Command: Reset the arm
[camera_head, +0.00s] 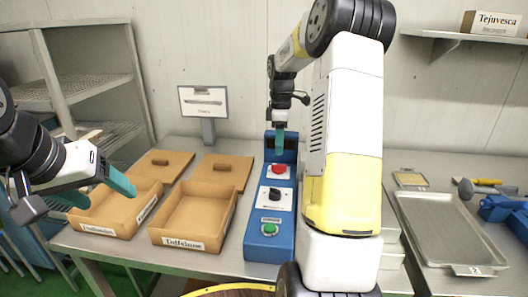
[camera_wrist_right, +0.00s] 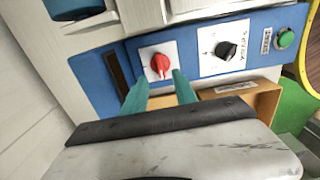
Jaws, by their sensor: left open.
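A blue control box (camera_head: 257,246) stands on the table in the middle. It carries a red knob (camera_head: 278,169), a black knob (camera_head: 275,194) and a green button (camera_head: 269,229). My right gripper (camera_head: 280,150) points down just above and behind the red knob. In the right wrist view its two teal fingers (camera_wrist_right: 158,86) are apart, with the red knob (camera_wrist_right: 160,66) just beyond the gap between the tips. I see nothing held. My left gripper (camera_head: 108,198) is open and empty above the left cardboard box (camera_head: 97,223).
A second open box (camera_head: 186,240) stands left of the control box, with brown lids behind both boxes. A small sign (camera_head: 203,101) stands at the back. A metal tray (camera_head: 440,225) and tools lie on the right table. A shelf rack (camera_head: 60,70) is at left.

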